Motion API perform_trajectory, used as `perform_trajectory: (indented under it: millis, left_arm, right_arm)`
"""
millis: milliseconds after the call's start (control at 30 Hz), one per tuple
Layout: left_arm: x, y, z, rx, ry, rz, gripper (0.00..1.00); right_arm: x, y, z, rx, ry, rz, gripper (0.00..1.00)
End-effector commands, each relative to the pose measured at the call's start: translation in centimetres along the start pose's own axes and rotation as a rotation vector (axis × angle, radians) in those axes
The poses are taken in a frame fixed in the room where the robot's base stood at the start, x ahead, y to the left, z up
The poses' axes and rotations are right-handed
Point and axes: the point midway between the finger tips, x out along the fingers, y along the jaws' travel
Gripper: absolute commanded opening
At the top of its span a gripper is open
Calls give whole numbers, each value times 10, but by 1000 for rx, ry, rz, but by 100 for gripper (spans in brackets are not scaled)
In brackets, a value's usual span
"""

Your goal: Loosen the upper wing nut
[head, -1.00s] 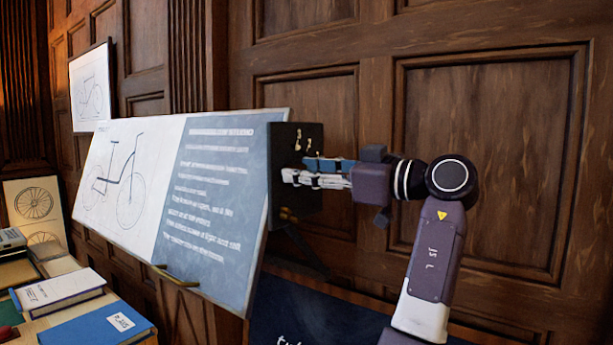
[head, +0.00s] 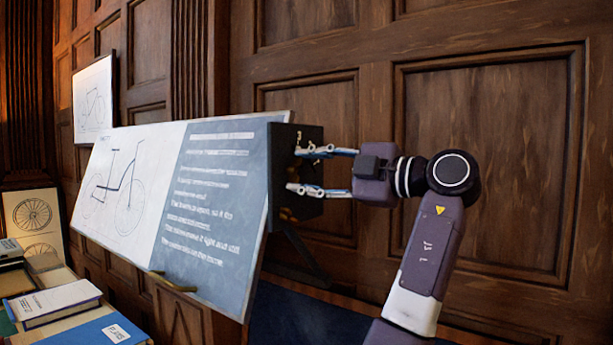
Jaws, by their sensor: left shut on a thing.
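The upper wing nut (head: 294,171) is a small brass piece on the dark side plate of the tilted drafting board (head: 215,200).
A brass ledge piece (head: 172,281) juts from the board's lower edge. Books (head: 55,301) lie at lower left. The panelled wall (head: 490,150) stands behind the arm.

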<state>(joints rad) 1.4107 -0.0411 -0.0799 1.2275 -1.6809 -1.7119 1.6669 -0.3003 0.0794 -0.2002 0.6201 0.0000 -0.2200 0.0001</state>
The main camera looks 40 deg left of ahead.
Motion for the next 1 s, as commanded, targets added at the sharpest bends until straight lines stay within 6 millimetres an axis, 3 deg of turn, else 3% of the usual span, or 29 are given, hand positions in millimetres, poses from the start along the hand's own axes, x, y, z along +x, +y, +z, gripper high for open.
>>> perform_trajectory:
  millis: [1000]
  left_arm:
    - [0,-3,1,-941,1,-2,15]
  right_arm:
    - [16,0,1,0,0,0,56]
